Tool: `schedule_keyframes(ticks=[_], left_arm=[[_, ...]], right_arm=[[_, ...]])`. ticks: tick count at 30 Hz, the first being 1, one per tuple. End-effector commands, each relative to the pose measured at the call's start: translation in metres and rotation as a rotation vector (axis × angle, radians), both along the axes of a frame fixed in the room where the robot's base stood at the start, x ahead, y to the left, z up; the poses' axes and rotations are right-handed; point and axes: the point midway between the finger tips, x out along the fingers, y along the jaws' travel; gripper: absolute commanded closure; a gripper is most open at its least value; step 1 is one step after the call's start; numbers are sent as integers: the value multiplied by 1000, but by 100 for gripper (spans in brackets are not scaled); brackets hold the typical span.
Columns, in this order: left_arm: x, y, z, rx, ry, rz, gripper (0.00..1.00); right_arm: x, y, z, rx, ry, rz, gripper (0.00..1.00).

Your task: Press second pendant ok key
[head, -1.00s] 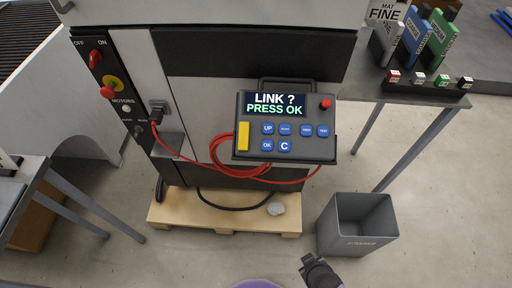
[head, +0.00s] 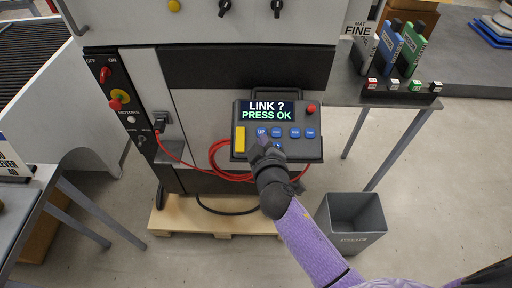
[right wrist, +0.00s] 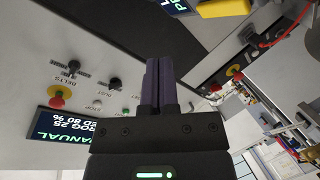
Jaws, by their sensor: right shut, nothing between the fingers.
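The dark pendant (head: 313,140) hangs on the front of the grey machine in the head view. Its screen (head: 269,110) reads "LINK ? PRESS OK". It has a yellow bar (head: 239,139), a red button (head: 311,108) and a row of blue keys, with the UP key (head: 262,131) at the left. My right gripper (head: 265,146) is in front of the lower left keys and hides the OK key. Its fingers (right wrist: 160,84) are shut and empty in the right wrist view. I cannot tell whether they touch the pendant. My left gripper is out of view.
A red cable (head: 221,159) loops below the pendant. A wooden pallet (head: 180,220) lies under the machine, and a grey bin (head: 352,220) stands at right. The machine's switch panel (head: 112,95) is at left. A side table (head: 345,85) holds coloured binders (head: 411,47).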

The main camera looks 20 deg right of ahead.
Motion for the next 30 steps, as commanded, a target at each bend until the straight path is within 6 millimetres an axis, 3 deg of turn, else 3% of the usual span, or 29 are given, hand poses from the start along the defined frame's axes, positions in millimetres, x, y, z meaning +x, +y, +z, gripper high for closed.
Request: schedule_keyframes(ticks=[11,24,30], left_arm=[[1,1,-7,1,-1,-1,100],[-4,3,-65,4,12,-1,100],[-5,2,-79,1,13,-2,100]], right_arm=[[2,-1,-7,0,0,0,100],[32,-9,-64,0,3,0,100],[40,-12,-76,0,3,0,100]])
